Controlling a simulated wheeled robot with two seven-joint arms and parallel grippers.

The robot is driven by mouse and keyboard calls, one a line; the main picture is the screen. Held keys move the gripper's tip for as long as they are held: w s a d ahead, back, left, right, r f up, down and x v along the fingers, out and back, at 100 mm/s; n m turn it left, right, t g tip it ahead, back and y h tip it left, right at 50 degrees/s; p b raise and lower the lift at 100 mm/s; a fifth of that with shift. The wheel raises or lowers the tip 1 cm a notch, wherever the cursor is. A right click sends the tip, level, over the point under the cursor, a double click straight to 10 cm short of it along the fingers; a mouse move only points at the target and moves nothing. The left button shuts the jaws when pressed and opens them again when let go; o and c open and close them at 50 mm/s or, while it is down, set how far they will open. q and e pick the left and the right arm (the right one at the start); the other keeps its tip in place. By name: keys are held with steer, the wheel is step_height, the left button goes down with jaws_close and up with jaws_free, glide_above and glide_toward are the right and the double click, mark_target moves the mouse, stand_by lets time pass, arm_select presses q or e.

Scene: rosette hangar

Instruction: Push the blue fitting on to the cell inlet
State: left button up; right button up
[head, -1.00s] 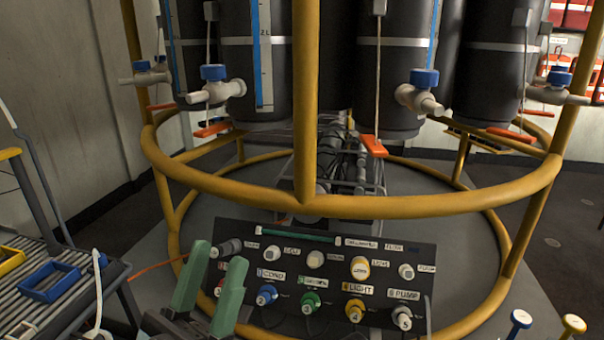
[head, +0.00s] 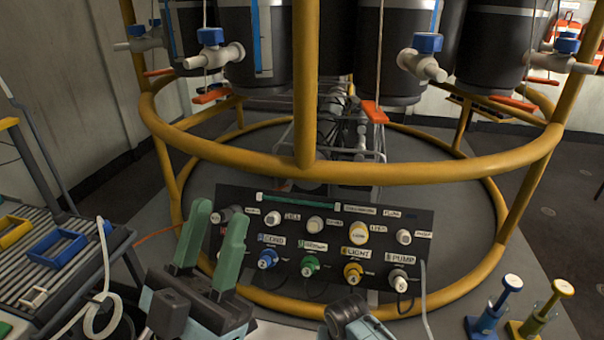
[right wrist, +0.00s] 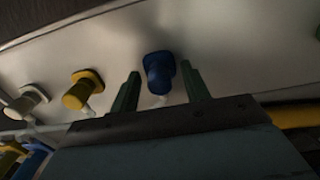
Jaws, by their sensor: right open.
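In the right wrist view, a blue fitting (right wrist: 158,70) sits on a pale surface, with a short pale piece at its lower end. My right gripper (right wrist: 160,76) is open, its green fingers on either side of the blue fitting, with gaps visible. In the head view, a dark panel (head: 228,193) carries two rows of connectors with small labels, including a blue connector (head: 267,259). I cannot tell which port is the cell inlet. My left gripper (head: 221,212) has its green fingers apart and empty, in front of the panel's left end.
A yellow fitting (right wrist: 83,91) and a white fitting (right wrist: 27,102) stand left of the blue one. A yellow tube frame (head: 400,172) surrounds dark tanks. A rack with a blue tray (head: 52,254) is at left. Blue (head: 490,320) and yellow (head: 535,320) plungers stand at lower right.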

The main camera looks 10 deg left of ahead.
jaws_close()
stand_by(0.4)
